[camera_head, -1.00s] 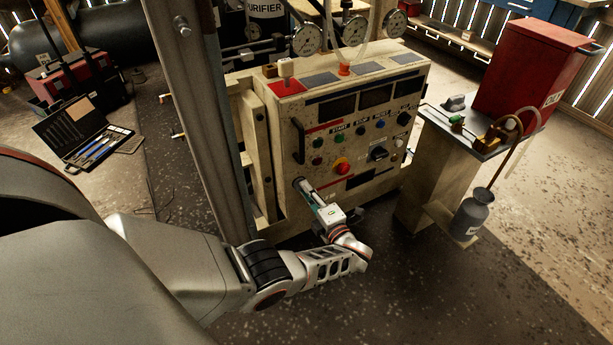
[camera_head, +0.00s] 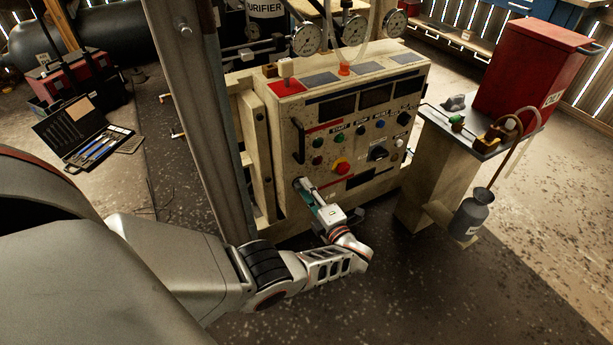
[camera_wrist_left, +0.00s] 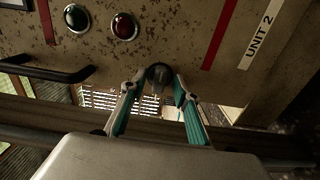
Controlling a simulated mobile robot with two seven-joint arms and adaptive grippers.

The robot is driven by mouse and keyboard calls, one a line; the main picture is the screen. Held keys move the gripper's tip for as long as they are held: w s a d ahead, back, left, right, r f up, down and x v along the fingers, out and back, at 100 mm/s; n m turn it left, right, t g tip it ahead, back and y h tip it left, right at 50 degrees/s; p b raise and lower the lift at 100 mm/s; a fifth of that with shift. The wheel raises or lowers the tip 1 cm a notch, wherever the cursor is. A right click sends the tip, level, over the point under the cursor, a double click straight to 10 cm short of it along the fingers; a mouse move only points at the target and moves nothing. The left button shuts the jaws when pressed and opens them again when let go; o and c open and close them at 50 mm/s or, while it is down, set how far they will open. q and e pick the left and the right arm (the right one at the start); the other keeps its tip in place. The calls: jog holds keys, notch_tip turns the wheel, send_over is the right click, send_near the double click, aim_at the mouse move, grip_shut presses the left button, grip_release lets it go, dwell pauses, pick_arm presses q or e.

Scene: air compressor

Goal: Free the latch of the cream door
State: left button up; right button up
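The cream door (camera_head: 345,105) is the worn front panel of the upright cabinet, with a black bar handle (camera_head: 298,141) near its left edge. Its latch is a dark round knob (camera_wrist_left: 159,74) low on the panel. My left gripper (camera_head: 299,184) is at the lower left of the door. In the left wrist view, its two teal-and-grey fingers (camera_wrist_left: 158,84) stand on either side of the knob, close against it. The knob is hidden by the fingers in the head view. My right gripper is not in view.
Several buttons and a red emergency knob (camera_head: 341,167) sit on the panel above my gripper. A steel post (camera_head: 195,110) stands left of the cabinet. A side stand with a red box (camera_head: 525,75) and a grey bottle (camera_head: 474,212) is at right. The floor in front is clear.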

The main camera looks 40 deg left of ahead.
pick_arm(q)
jog(key=v, duration=1.1)
jog(key=shift+s+d, duration=0.15)
jog(key=shift+d, duration=0.2)
